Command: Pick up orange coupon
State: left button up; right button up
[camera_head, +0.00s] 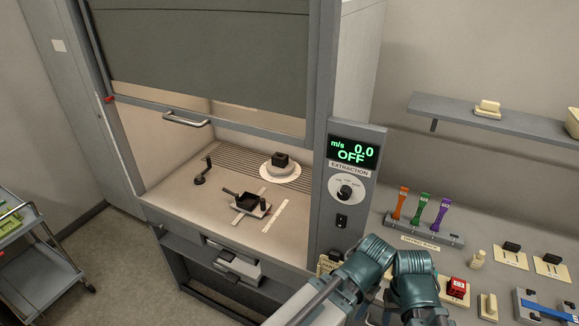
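The orange coupon (399,203) stands upright, slightly tilted, at the left end of a grey rack (424,232) on the right-hand counter. A green coupon (420,207) and a purple coupon (440,214) stand beside it in the same rack. Teal and grey links of mine show at the bottom centre, in front of the rack and apart from the coupons in the picture. No fingertips of either gripper show in the head view.
The fume hood, with its raised sash (205,55), stands left of the counter. Its control panel (350,175) reads 0.0 and OFF. A shelf (470,120) hangs above.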

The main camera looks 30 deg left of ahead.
aim_at(403, 192)
jog(key=i+l+u, duration=0.4)
jog(key=i+l, duration=0.45)
jog(key=k+l, duration=0.05)
jog(key=l, duration=0.05)
